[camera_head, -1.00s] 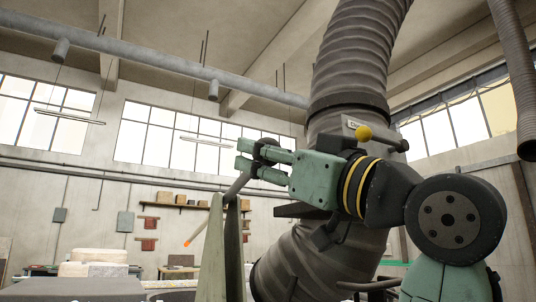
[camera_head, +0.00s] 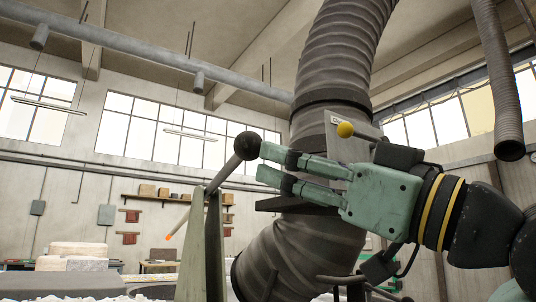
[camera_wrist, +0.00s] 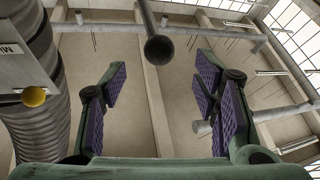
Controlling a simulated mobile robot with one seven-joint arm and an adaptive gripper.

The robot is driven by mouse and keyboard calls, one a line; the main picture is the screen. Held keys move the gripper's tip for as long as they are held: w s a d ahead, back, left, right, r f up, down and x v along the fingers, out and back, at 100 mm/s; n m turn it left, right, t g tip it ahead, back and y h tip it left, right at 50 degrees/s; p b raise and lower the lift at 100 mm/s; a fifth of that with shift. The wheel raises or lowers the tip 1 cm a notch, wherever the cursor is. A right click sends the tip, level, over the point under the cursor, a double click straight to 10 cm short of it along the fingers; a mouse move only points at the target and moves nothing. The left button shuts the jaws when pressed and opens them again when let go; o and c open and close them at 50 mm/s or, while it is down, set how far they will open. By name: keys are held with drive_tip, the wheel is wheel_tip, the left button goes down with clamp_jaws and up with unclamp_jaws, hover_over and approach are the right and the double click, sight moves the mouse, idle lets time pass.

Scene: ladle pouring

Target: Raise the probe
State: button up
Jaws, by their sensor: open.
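The probe is a grey rod (camera_head: 222,174) lying tilted across the grey-green upright stand (camera_head: 201,240). Its orange tip (camera_head: 169,237) points down to the left and its black ball end (camera_head: 247,146) points up to the right. My gripper (camera_head: 264,163) is open and empty just right of the ball, its fingers pointing left toward it. In the wrist view the black ball (camera_wrist: 159,48) shows between and beyond the open fingers (camera_wrist: 160,85), apart from their purple pads.
A thinner ribbed hose (camera_head: 498,85) hangs at the right. Pale blocks (camera_head: 78,250) lie at the lower left. The air left of the stand is clear.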

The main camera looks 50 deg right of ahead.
drive_tip(key=shift+v, duration=1.45)
